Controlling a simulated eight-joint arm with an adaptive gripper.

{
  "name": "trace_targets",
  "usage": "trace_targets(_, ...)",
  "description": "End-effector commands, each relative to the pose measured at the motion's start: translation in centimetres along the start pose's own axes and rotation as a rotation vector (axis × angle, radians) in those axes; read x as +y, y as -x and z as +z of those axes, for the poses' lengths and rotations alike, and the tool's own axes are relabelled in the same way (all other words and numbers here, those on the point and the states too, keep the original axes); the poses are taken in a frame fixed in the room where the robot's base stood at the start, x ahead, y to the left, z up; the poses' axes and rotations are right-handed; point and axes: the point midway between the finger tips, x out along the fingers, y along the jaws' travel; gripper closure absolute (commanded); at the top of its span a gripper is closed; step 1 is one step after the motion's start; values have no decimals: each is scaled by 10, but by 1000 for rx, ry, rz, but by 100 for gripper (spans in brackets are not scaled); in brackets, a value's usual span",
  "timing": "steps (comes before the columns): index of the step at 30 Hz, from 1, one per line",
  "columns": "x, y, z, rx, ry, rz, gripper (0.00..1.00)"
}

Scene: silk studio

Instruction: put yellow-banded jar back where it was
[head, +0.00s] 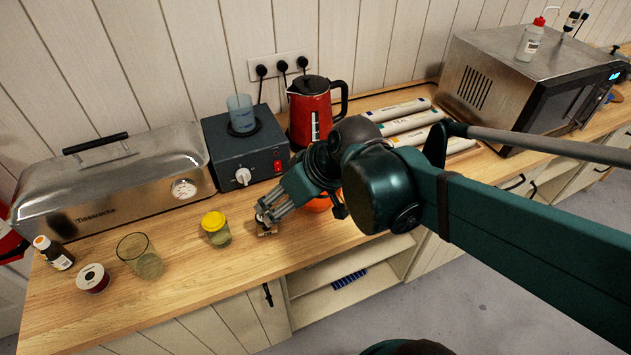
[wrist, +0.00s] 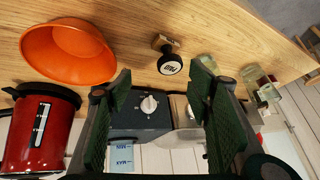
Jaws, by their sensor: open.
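A small glass jar with a yellow top (head: 215,228) stands upright on the wooden counter in the head view, in front of the dark hot plate. No other yellow-marked jar shows clearly. My gripper (head: 263,215) is just right of this jar, apart from it, low over the counter. In the wrist view my gripper (wrist: 160,84) has its fingers spread with nothing between them. A small stamp (wrist: 170,60) stands beyond the fingertips; in the head view it is partly hidden by the gripper. Glassware behind the right finger is too covered to identify.
An orange bowl (wrist: 66,50) and a red kettle (head: 311,110) are close by. A hot plate (head: 246,148) carries a blue beaker (head: 241,113). Counter front of the jar is clear.

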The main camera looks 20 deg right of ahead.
Motion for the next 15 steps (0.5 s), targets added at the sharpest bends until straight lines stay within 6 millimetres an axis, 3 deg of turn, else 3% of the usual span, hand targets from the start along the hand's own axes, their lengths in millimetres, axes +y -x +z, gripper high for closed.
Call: trace_targets(15,47,62,24,61,-224,290,49)
